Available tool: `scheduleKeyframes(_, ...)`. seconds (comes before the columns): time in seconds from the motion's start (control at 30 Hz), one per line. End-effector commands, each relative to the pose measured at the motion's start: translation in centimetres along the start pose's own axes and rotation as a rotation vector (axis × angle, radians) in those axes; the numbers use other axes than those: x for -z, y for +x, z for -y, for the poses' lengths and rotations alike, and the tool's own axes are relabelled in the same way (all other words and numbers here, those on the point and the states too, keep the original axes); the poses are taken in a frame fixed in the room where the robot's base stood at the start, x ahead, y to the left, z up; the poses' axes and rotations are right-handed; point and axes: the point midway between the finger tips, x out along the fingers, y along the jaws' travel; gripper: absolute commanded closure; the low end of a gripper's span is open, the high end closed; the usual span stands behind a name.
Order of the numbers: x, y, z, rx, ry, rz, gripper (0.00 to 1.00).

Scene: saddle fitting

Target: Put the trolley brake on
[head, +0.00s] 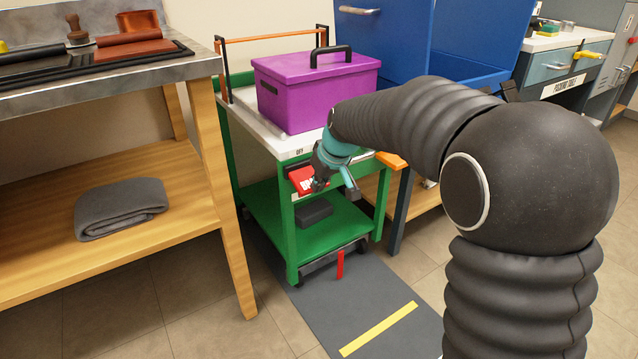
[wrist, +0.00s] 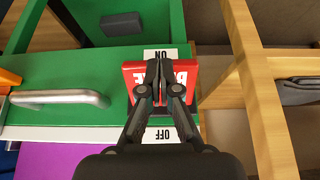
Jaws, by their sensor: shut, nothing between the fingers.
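The green trolley (head: 290,235) stands beside the workbench. Its red brake plate (head: 299,176) is on the front upright, below an OFF label (head: 299,152). In the wrist view, which shows the trolley upside down, the red plate (wrist: 187,74) sits between the ON label (wrist: 160,54) and the OFF label (wrist: 160,134). The plate's edge is close to ON. My gripper (head: 318,184) is shut and empty, its fingertips (wrist: 158,66) in front of the plate and hiding its middle. I cannot tell whether they touch it.
A purple toolbox (head: 310,92) stands on the trolley top. A grey metal handle (wrist: 60,98) is on the trolley front beside the plate. A wooden workbench (head: 205,120) is close on the left. A red upright strip (head: 340,264) shows at the trolley's foot, above a dark floor mat (head: 350,310).

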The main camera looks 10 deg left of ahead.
Motion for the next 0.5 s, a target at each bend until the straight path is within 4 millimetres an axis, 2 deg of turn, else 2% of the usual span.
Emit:
scheduleKeyframes(0.17,0.0,-0.4,0.0,0.001,0.0,0.002,1.0)
scheduleKeyframes(0.27,0.3,-1.7,-0.1,0.0,0.0,0.001,1.0)
scheduleKeyframes(0.4,0.7,-4.4,-0.1,0.0,-0.002,-0.002,1.0)
scheduleKeyframes(0.5,-0.8,-5.5,-0.1,0.0,0.0,-0.001,1.0)
